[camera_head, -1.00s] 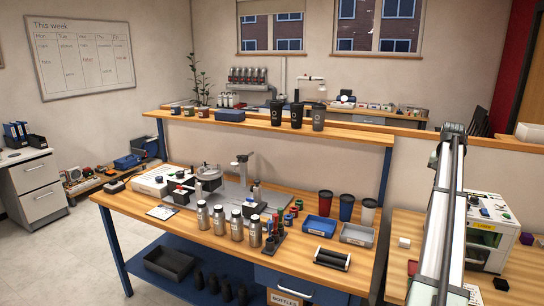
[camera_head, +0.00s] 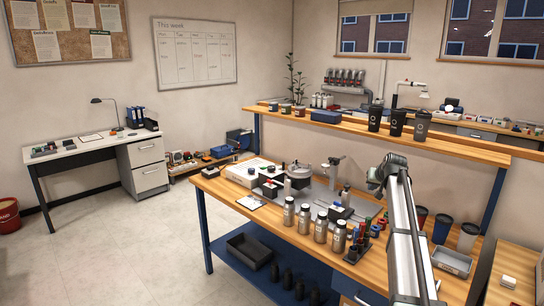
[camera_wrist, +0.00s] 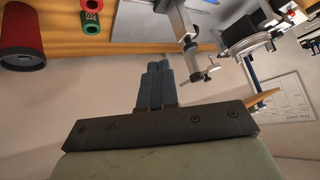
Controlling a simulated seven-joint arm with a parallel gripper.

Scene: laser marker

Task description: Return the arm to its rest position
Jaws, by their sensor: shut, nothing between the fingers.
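My gripper (camera_wrist: 154,84) shows in the wrist view, its two dark blue-grey fingers together with nothing between them. It is in free air, apart from the wooden bench edge (camera_wrist: 140,48) at the top of that picture. In the head view my arm reaches up from the bottom right, in front of the workbench (camera_head: 262,215); its gripper end is not visible there.
Steel bottles (camera_head: 304,219) stand in a row on the bench, left of my arm. A grey tray (camera_head: 452,262) and several tumblers (camera_head: 442,228) are to its right. The floor at left (camera_head: 120,240) is clear.

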